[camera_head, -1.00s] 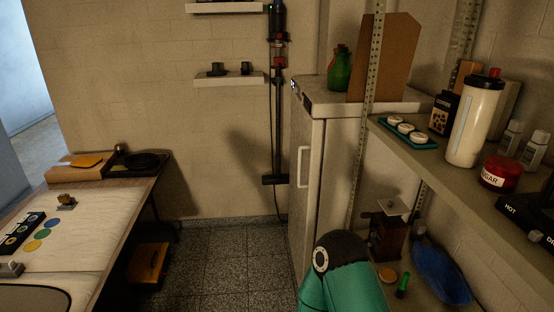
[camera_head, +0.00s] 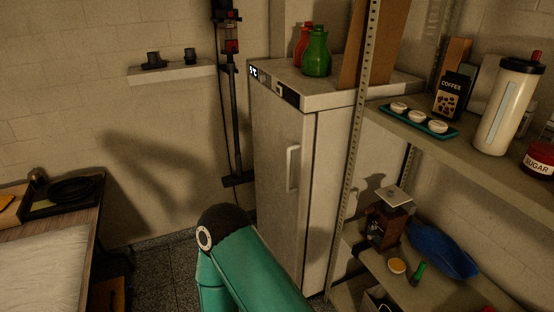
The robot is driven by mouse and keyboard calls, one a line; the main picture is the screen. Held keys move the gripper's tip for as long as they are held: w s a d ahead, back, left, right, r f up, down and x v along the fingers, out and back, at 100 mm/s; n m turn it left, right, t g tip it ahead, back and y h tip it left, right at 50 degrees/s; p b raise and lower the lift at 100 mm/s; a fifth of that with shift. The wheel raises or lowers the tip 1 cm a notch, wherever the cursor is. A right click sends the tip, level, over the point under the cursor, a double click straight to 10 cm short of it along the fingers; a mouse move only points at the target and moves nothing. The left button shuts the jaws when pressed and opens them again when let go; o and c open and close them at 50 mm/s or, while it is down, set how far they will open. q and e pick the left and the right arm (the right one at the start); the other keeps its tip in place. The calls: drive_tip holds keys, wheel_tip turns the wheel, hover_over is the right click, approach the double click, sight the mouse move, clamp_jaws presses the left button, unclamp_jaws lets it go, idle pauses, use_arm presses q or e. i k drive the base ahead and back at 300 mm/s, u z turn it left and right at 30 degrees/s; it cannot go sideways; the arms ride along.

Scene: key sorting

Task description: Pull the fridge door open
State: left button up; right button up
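The fridge (camera_head: 334,97) is a tall white cabinet near the middle of the head view, with a small display on its top front edge. Its door (camera_head: 273,165) faces left and looks shut. The pale vertical door handle (camera_head: 292,169) is in plain view on the door's right part, near the front corner. A teal arm link of mine with a dark joint covers the lower middle, in front of the door's lower part. Neither gripper is in view, so I cannot see what they hold.
A metal shelf rack (camera_head: 361,120) stands just right of the fridge, holding a coffee box (camera_head: 451,97), a bottle (camera_head: 510,105) and a tray of cups (camera_head: 417,121). A green jug (camera_head: 317,52) and a red jug (camera_head: 302,45) stand on the fridge. A table (camera_head: 85,247) is at the left.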

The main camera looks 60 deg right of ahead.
sight(283, 135)
drive_tip(key=z, duration=0.45)
drive_tip(key=i, duration=0.9)
drive_tip(key=z, duration=0.75)
drive_tip(key=k, duration=0.8)
drive_tip(key=z, duration=0.15)
drive_tip(key=i, duration=0.85)
drive_tip(key=u, duration=0.05)
